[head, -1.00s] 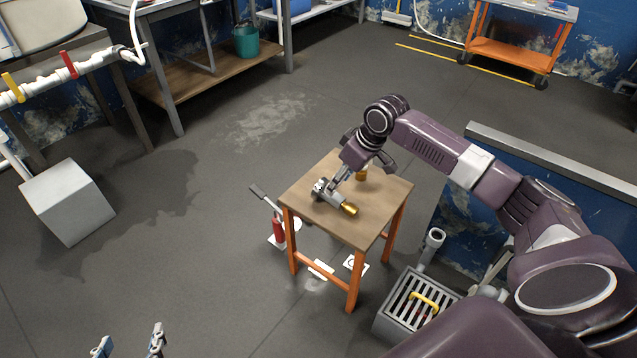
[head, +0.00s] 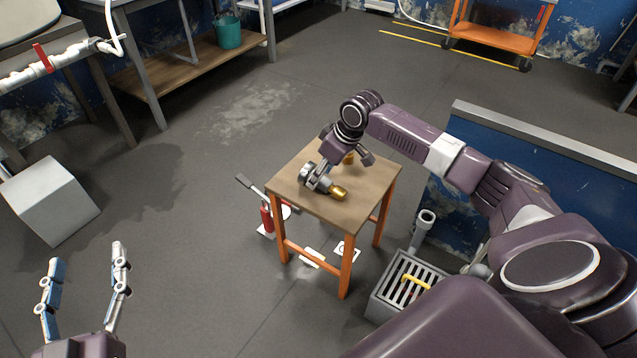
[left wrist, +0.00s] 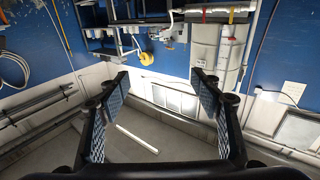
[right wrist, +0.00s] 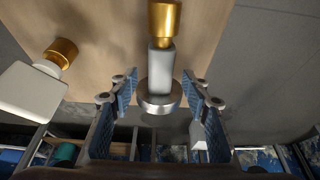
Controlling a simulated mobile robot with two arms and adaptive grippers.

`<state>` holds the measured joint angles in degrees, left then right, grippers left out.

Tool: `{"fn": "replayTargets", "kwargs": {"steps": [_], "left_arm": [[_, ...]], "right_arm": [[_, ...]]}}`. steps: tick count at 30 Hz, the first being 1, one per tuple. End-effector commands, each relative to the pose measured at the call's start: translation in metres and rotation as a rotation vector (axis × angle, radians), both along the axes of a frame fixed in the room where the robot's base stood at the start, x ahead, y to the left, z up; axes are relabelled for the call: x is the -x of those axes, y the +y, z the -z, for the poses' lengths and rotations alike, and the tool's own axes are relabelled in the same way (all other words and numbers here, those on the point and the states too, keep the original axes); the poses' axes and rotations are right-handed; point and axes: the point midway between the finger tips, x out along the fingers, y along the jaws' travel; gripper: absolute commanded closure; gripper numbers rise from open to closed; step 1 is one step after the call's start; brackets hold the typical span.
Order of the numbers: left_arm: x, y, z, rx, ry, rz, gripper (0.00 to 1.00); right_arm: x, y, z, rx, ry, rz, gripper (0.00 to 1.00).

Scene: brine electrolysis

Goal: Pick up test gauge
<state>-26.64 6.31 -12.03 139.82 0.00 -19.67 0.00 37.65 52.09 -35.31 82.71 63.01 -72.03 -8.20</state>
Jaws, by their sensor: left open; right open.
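A gauge with a round grey head and a brass fitting (head: 338,193) lies on a small wooden-topped stool (head: 368,187). In the right wrist view its grey body (right wrist: 160,68) and round head sit between the fingers of my right gripper (right wrist: 160,88), with a gap on each side. The right gripper is open. A second piece with a brass end (right wrist: 62,52) and pale body is at the left in that view, outside the fingers. In the head view my right arm partly hides it. My left gripper (head: 87,258) is open and empty, over the floor at lower left.
A fire extinguisher (head: 267,219) stands left of the stool. A grated box with a yellow handle (head: 414,282) and a blue partition (head: 530,165) are at right. A white cube (head: 48,200) sits at left.

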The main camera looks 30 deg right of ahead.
Motion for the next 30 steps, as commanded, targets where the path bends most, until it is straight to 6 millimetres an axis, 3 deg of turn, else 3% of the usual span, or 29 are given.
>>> {"fn": "replayTargets", "kwargs": {"steps": [7, 17, 30], "left_arm": [[0.004, -0.004, -0.038, 0.047, -0.174, 0.011, 0.41], [0.005, -0.004, -0.046, 0.054, -0.206, 0.012, 0.41], [0.005, -0.004, -0.046, 0.054, -0.205, 0.012, 0.41]], "right_arm": [[-0.006, 0.003, 0.017, -0.001, -0.002, 0.000, 0.56], [-0.007, 0.003, 0.018, 0.000, -0.001, -0.001, 0.56], [-0.007, 0.003, 0.018, 0.000, -0.001, 0.000, 1.00]]}}
